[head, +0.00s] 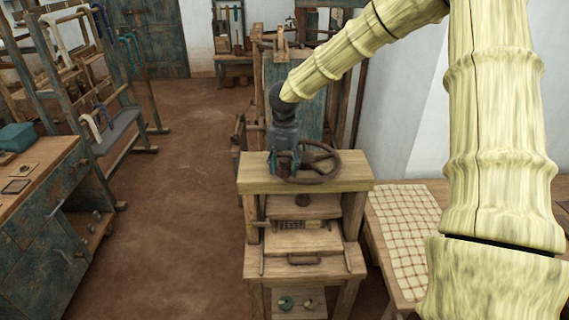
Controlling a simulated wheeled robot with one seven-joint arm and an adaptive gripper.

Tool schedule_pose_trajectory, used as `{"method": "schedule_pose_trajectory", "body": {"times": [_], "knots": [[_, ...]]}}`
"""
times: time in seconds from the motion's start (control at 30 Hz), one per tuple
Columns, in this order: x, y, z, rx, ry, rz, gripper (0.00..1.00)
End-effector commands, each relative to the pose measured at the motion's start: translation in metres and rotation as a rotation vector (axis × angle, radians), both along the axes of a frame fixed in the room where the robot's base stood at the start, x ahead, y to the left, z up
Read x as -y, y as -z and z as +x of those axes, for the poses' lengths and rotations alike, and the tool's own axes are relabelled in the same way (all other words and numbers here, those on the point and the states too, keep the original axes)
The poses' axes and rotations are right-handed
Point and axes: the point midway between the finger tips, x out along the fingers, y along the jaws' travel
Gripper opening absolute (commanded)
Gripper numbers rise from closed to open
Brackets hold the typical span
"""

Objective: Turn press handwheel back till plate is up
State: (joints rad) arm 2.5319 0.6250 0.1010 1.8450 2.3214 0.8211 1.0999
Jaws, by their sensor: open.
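The press handwheel (325,176) is a dark, rusty spoked ring lying level on top of the wooden press (255,185). My gripper (283,168) is open, pointing down at the left part of the wheel. Its teal fingers are at the rim there; I cannot tell whether they touch it. Below the press top, a round dark piece (316,206) sits over a wooden board that looks like the plate (335,208). A lower board (310,242) lies beneath it, with small dark shapes between the two. The gap between the boards is hard to judge.
A front board with a handle (304,261) juts out below. A table with a checkered cloth (408,225) stands close on the right by the white wall. A workbench (40,190) and loom frames stand left. The brown floor (190,200) between is clear.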

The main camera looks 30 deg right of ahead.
Motion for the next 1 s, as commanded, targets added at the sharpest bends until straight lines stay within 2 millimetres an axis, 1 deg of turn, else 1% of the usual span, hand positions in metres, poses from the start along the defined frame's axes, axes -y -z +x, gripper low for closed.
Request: {"method": "schedule_pose_trajectory", "body": {"times": [0.27,0.37,0.5,0.57,0.77,1.0], "knots": [[0.0000,0.0009,0.0001,0.001,0.000,0.001,0.51],[0.0000,0.0008,0.0001,0.001,0.000,0.001,0.35],[0.0001,0.0008,0.0001,0.000,0.000,0.000,0.09],[0.0001,0.0009,0.0001,0.000,0.000,0.000,0.00],[-0.0005,0.0012,0.0009,0.000,-0.004,0.000,0.00],[-0.0057,0.0010,0.0071,0.000,-0.027,0.000,0.00]]}}
